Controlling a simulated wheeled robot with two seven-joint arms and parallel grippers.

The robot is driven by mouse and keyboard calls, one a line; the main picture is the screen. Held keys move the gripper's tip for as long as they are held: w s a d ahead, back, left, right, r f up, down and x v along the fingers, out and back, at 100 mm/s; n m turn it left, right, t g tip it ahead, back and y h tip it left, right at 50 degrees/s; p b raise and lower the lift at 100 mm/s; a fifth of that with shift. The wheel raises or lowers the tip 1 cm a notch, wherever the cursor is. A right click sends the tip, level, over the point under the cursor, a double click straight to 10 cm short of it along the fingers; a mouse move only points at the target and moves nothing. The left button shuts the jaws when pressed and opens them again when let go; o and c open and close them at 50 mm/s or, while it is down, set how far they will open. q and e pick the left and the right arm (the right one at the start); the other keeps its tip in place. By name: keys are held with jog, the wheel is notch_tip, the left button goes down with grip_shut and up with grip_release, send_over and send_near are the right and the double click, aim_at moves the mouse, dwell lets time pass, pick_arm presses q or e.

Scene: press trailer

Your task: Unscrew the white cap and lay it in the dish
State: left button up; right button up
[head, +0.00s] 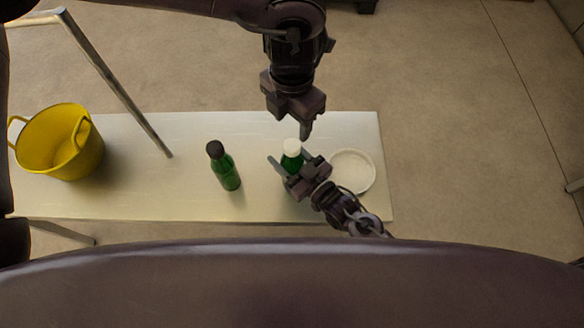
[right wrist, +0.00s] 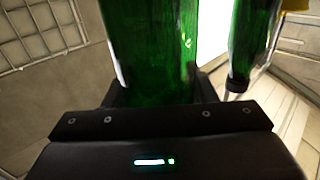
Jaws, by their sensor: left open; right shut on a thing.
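A green bottle (head: 291,161) with a white cap (head: 292,146) stands upright on the pale table. The cap is on its neck. My right gripper (head: 288,166) is shut on this bottle's body, which fills the middle of the right wrist view (right wrist: 152,50). My left gripper (head: 300,130) is above the cap in the head view, fingers pointing down, open and apparently empty. Its exact height over the cap is hard to tell. The round white dish (head: 352,171) lies on the table right of the bottle and looks empty.
A second green bottle with a dark cap (head: 223,166) stands left of the held one and shows in the right wrist view (right wrist: 246,45). A yellow bucket (head: 60,142) is at the table's left end. A metal pole (head: 115,85) slants across the upper left. The table (head: 150,195) is bare between bucket and bottles.

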aim_at(292, 145)
grip_shut()
pick_arm(q)
jog(key=m, duration=1.2)
jog(key=shift+m, duration=0.3)
jog(key=m, duration=0.5)
jog(key=shift+f, duration=4)
